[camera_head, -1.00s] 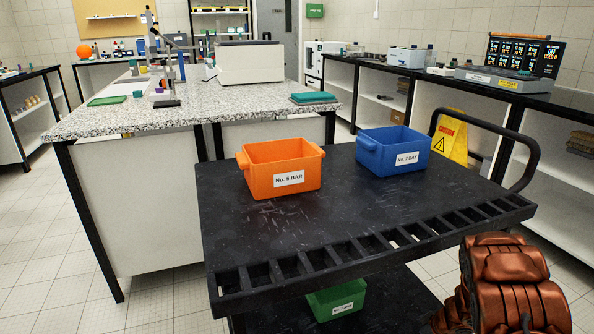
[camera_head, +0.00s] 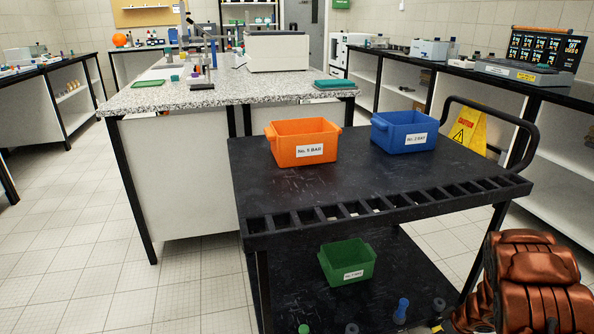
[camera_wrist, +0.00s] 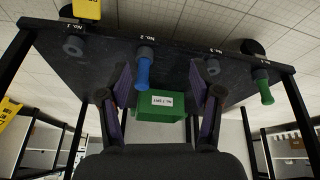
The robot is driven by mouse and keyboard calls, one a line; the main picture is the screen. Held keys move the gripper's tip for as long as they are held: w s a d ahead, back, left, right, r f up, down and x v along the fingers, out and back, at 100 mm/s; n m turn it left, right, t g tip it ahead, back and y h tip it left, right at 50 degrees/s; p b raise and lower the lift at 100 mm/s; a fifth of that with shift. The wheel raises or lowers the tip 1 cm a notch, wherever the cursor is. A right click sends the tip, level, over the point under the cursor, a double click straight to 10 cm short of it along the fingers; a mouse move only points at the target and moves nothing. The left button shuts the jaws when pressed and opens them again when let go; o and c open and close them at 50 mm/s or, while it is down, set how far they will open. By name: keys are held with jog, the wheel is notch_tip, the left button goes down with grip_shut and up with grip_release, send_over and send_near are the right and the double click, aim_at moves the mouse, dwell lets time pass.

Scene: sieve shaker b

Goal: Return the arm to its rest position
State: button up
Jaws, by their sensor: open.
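My arm (camera_head: 530,285), copper-brown and segmented, shows folded at the lower right of the head view, beside the black cart's right side. My gripper (camera_wrist: 160,75) is out of sight there. In the wrist view its two dark, purple-sided fingers stand wide apart with nothing between the tips. Beyond them is the cart's lower shelf (camera_wrist: 175,75), seen upside down, with a green bin (camera_wrist: 155,112) and a blue-handled piece (camera_wrist: 143,72). I cannot tell how far the fingers are from these.
The black cart (camera_head: 340,195) carries an orange bin (camera_head: 303,142) and a blue bin (camera_head: 404,131) on top. The green bin also shows below in the head view (camera_head: 347,263). A yellow caution sign (camera_head: 467,128) stands behind. Floor at the left is open.

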jog(key=w+d+r+m+t+h+p, duration=0.1)
jog(key=w+d+r+h+p, duration=0.15)
jog(key=r, duration=0.75)
jog(key=w+d+r+m+h+p, duration=0.1)
jog(key=d+r+h+p, duration=0.25)
jog(key=r, duration=0.65)
jog(key=s+a+r+m+g+h+p, duration=0.1)
jog(key=s+r+p, duration=0.2)
jog(key=r, duration=0.8)
jog(key=s+r+m+h+p, duration=0.2)
jog(key=s+r+p, duration=0.1)
jog(key=r, duration=0.7)
jog(key=s+a+r+m+g+y+p, duration=0.25)
jog(key=s+a+r+p, duration=0.45)
jog(key=s+a+r, duration=0.5)
jog(key=s+a+r+n+g+y+p, duration=0.1)
jog(key=s+a+r+y+p, duration=0.1)
jog(key=s+a, duration=0.8)
jog(key=s+a+r+n+g+y+p, duration=0.1)
jog(key=s+a+r+p, duration=0.4)
jog(key=s+a, duration=0.5)
jog(key=shift+a+r+g+y, duration=0.25)
jog(key=shift+r+g+y, duration=0.15)
jog(key=shift+g+y, duration=0.5)
